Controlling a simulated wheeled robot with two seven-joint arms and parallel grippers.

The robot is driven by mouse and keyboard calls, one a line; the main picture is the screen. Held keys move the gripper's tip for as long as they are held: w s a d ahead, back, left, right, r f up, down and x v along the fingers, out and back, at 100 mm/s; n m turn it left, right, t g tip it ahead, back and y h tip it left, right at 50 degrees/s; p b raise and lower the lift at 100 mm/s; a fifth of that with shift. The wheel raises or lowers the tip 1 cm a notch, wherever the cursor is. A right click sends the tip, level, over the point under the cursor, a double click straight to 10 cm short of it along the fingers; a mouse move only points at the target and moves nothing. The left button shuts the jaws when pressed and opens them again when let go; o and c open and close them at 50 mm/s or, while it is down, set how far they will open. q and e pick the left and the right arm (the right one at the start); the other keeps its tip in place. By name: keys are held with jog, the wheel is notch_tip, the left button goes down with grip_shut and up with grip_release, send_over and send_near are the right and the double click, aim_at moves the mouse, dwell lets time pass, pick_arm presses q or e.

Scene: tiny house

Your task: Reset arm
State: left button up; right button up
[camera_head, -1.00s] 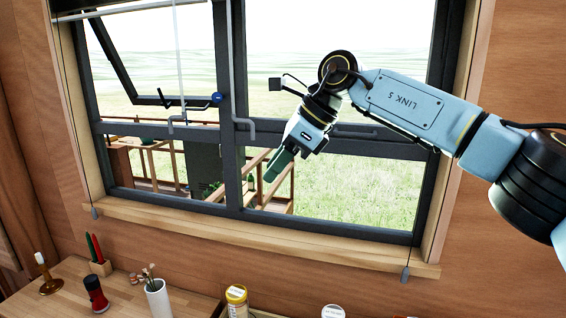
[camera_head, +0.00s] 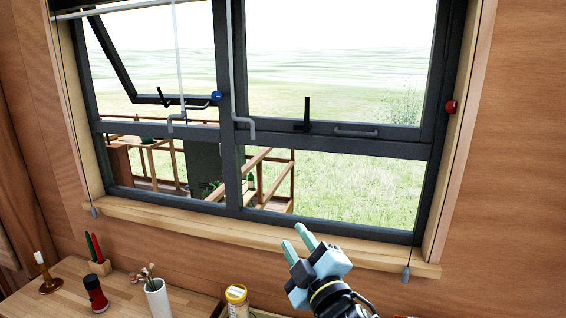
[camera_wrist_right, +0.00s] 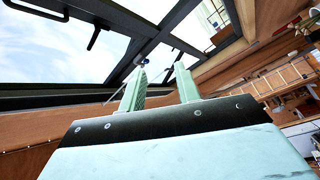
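My right gripper (camera_head: 298,240) is low in the head view, in front of the window sill, with its fingers pointing up and to the left. In the right wrist view my right gripper (camera_wrist_right: 160,90) shows two green fingers spread apart with nothing between them. It touches nothing that I can see. My left gripper is in neither view.
The window (camera_head: 228,120) has its left pane tilted open and its right pane closed, with a black handle (camera_head: 306,115). A wooden counter (camera_head: 70,290) below holds a candle holder (camera_head: 48,275), a red flashlight (camera_head: 96,293), a white vase (camera_head: 158,298) and a yellow-lidded jar (camera_head: 236,300).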

jog(key=s+d+f+m+g+h, duration=0.35)
jog(key=s+d+f+m, duration=0.2)
jog(key=f, duration=0.35)
jog(key=s+d+f+m+g+h, duration=0.3)
jog(key=s+d+f+m+g, duration=0.1)
jog(key=s+d+f, duration=0.4)
jog(key=s+d+f+m+g+h, duration=0.1)
jog(key=s+d+f+m+g, duration=0.25)
jog(key=s, duration=0.55)
jog(key=s+d+f+m+g, duration=0.1)
jog(key=s+d+f+g, duration=0.1)
jog(key=s+f+g, duration=0.5)
jog(key=s+f+t+b, duration=0.3)
jog(key=f+b, duration=0.6)
jog(key=f, duration=2.3)
pick_arm(q)
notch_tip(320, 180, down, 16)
jog(key=b, duration=0.7)
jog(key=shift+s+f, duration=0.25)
pick_arm(e)
jog(key=s+d+f+g, duration=0.1)
jog(key=s+f, duration=0.7)
jog(key=f, duration=0.3)
jog(key=s+d+f+g, duration=0.1)
jog(key=s+d+f, duration=0.1)
jog(key=s+f, duration=0.7)
jog(key=shift+s+f+n, duration=0.25)
jog(key=shift+f+n, duration=0.15)
jog(key=shift+f, duration=0.5)
